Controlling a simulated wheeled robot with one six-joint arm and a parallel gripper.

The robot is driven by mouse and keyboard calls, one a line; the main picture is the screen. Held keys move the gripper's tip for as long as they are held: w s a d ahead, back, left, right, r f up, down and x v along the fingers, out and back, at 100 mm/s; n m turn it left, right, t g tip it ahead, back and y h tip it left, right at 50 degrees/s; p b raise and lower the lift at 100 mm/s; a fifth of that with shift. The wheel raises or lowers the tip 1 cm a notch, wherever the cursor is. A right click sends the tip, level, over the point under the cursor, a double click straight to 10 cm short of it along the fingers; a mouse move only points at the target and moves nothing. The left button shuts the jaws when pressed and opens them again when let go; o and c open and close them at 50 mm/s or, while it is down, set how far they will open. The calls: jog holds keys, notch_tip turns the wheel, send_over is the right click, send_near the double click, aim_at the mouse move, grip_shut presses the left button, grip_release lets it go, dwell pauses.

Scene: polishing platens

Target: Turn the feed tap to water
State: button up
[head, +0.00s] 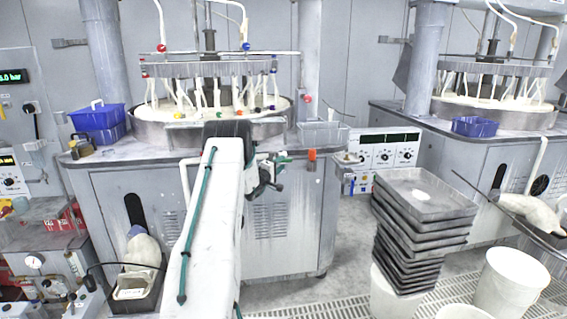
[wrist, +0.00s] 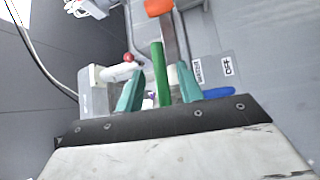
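In the wrist view, a slim green handle (wrist: 160,72) stands between the two teal fingers of my gripper (wrist: 159,92). I take it to be the feed tap's lever. The fingers are apart, with gaps on both sides of the handle; contact is not visible. A grey bar with an orange end (wrist: 158,8) runs behind it. Labels, one reading OFF (wrist: 228,66), are on the grey panel to the right. In the head view my gripper (head: 272,172) is at the front edge of the left machine, left of an orange piece (head: 312,155); the tap is hard to make out there.
A red-knobbed white fitting (wrist: 122,71) is left of the fingers, and a blue piece (wrist: 218,92) lies to the right. Stacked grey trays (head: 425,195) stand to the right.

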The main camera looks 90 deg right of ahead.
jog(key=v, duration=0.4)
jog(key=shift+a, duration=0.15)
jog(key=shift+w, duration=0.1)
dwell(0.3)
